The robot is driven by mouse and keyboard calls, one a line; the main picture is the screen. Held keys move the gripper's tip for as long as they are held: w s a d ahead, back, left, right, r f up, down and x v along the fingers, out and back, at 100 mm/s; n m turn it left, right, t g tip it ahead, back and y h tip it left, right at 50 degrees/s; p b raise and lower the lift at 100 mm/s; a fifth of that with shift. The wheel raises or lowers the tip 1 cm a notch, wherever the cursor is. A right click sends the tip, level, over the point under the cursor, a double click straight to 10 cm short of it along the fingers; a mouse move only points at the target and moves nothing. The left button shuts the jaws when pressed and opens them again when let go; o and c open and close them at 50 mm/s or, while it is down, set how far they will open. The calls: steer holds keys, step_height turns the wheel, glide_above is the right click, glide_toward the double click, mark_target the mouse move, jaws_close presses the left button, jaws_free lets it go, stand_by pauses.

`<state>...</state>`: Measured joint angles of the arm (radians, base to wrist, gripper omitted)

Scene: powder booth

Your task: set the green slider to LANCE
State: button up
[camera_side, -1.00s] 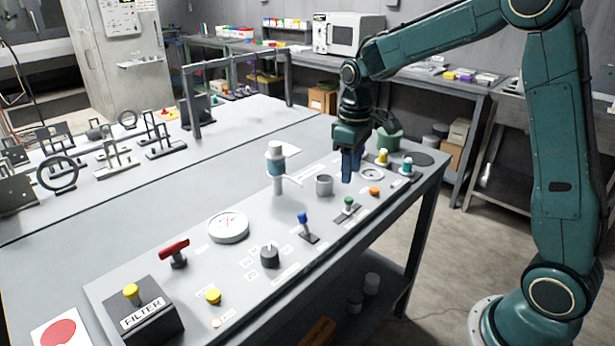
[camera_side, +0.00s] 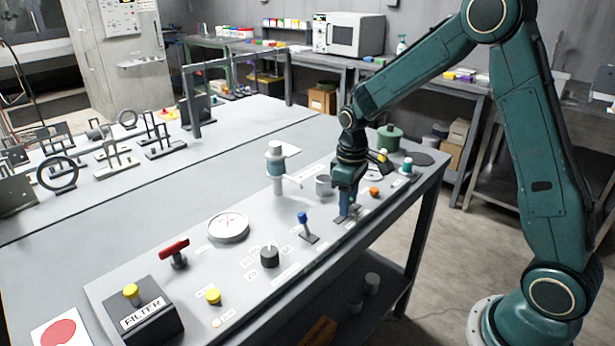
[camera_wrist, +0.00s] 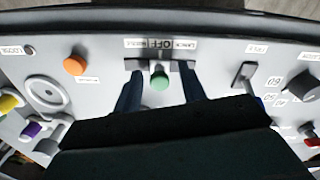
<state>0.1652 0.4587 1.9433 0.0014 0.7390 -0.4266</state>
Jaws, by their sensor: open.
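My gripper (camera_wrist: 161,88) is open, with one blue finger on each side of the knob and a visible gap to both. In the side view my gripper (camera_side: 346,212) points down at the slider's plate (camera_side: 338,221) on the panel, and its fingers hide the green knob.
A blue-tipped lever (camera_side: 303,219) stands close to the left of my gripper. An orange button (camera_side: 374,192) and a grey cup-like ring (camera_side: 323,185) are close by. A white post with a side handle (camera_side: 277,170) rises behind. The panel's front edge is near.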

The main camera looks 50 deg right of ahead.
mark_target(338, 220)
jaws_close()
steer(key=shift+a, duration=1.75)
jaws_free()
steer(key=shift+r, duration=0.15)
step_height(338, 220, up, 14)
steer(key=shift+f, duration=0.2)
